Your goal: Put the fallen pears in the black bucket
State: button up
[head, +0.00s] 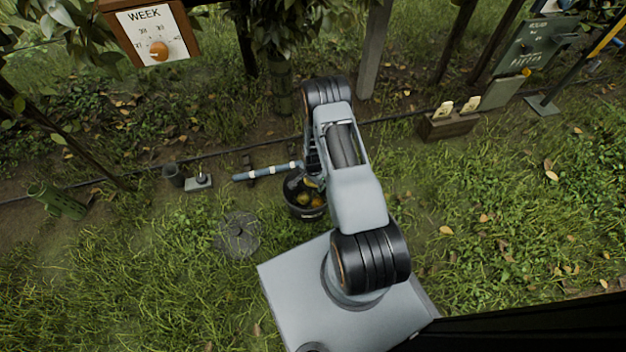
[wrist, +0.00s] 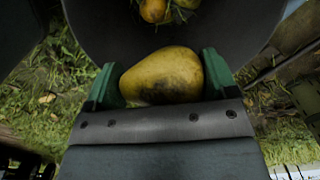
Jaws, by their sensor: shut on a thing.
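The black bucket (head: 304,212) stands on the grass beside my arm in the head view, with yellow pears inside. In the wrist view the bucket's dark inner wall (wrist: 190,30) fills the upper part, and pears (wrist: 155,9) show at its top edge. My gripper (wrist: 158,77) is shut on a yellow pear with a dark blotch (wrist: 165,75), between its green fingers. The held pear is over the bucket's opening. In the head view my arm hides most of the gripper.
A round grey lid-like disc (head: 238,234) lies on the grass left of the bucket. A blue-and-white pipe (head: 267,171) lies behind it. A wooden box (head: 447,124) stands at right. A WEEK dial board (head: 150,32) hangs at upper left. Open grass lies right.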

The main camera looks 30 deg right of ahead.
aim_at(313, 186)
jog(key=shift+f+b, duration=1.1)
jog(key=shift+f, duration=0.75)
jog(key=o, duration=0.9)
notch_tip(313, 186, up, 14)
jog(key=p, duration=0.5)
jog(key=shift+p, duration=0.3)
jog(key=shift+f, duration=0.1)
